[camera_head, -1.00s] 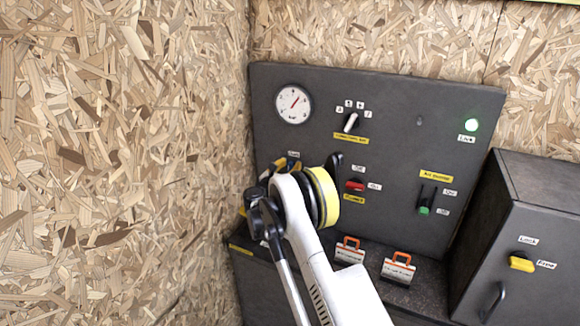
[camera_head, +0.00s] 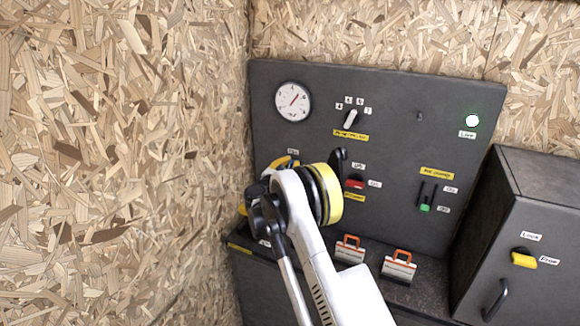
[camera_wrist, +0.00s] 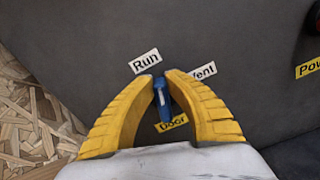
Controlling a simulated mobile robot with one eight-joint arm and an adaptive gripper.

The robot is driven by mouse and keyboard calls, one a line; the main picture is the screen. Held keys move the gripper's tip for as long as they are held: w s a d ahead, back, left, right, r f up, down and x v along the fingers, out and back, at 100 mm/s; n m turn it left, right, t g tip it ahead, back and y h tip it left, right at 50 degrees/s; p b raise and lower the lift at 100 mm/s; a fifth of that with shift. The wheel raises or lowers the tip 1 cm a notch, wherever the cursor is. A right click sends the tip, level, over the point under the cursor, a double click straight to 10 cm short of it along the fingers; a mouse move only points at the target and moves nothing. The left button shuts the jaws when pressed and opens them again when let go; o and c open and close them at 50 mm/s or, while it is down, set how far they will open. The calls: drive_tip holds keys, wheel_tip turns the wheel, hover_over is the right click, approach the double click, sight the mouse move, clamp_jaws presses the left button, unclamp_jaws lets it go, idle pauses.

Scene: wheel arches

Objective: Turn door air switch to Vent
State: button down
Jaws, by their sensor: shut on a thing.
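The door air switch (camera_wrist: 162,98) is a small blue lever with a white stripe, in the middle of the wrist view. A "Run" label (camera_wrist: 145,61) is above it, a partly covered "Vent" label (camera_wrist: 204,71) is to the upper right, and a yellow "Door" label (camera_wrist: 172,122) is below. The lever stands nearly upright in the picture, its top leaning slightly left towards Run. My gripper (camera_wrist: 162,79) has its yellow fingers shut on the lever from both sides. In the head view my gripper (camera_head: 284,163) is at the panel's lower left, and my wrist mostly hides the switch.
The dark panel (camera_head: 400,110) carries a gauge (camera_head: 293,101), a white selector (camera_head: 351,119), a red knob (camera_head: 355,182), a green-tipped slider (camera_head: 425,207) and a lit lamp (camera_head: 472,121). Two orange-handled items (camera_head: 349,249) (camera_head: 398,265) stand on the ledge. A chipboard wall (camera_head: 120,170) is close on the left.

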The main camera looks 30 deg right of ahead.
drive_tip(key=m, duration=0.1)
drive_tip(key=m+b, duration=0.1)
drive_tip(key=m, duration=0.1)
drive_tip(key=shift+s+d+f+m+b, duration=0.25)
drive_tip(key=shift+s+d+m+b, duration=0.05)
drive_tip(key=shift+m, duration=0.1)
drive_tip(key=shift+s+d+f+m+b, duration=0.15)
drive_tip(key=shift+f+m+b, duration=0.35)
drive_tip(key=shift+m, duration=1.3)
drive_tip(key=shift+s+d+f+m+b, duration=0.15)
drive_tip(key=shift+m+b, duration=0.5)
drive_tip(key=shift+m, duration=1.15)
drive_tip(key=shift+s+f+m+b, duration=0.1)
drive_tip(key=shift+f+m+b, duration=0.4)
drive_tip(key=shift+m, duration=1.3)
drive_tip(key=shift+r, duration=0.15)
drive_tip(key=c, duration=1.4)
unclamp_jaws()
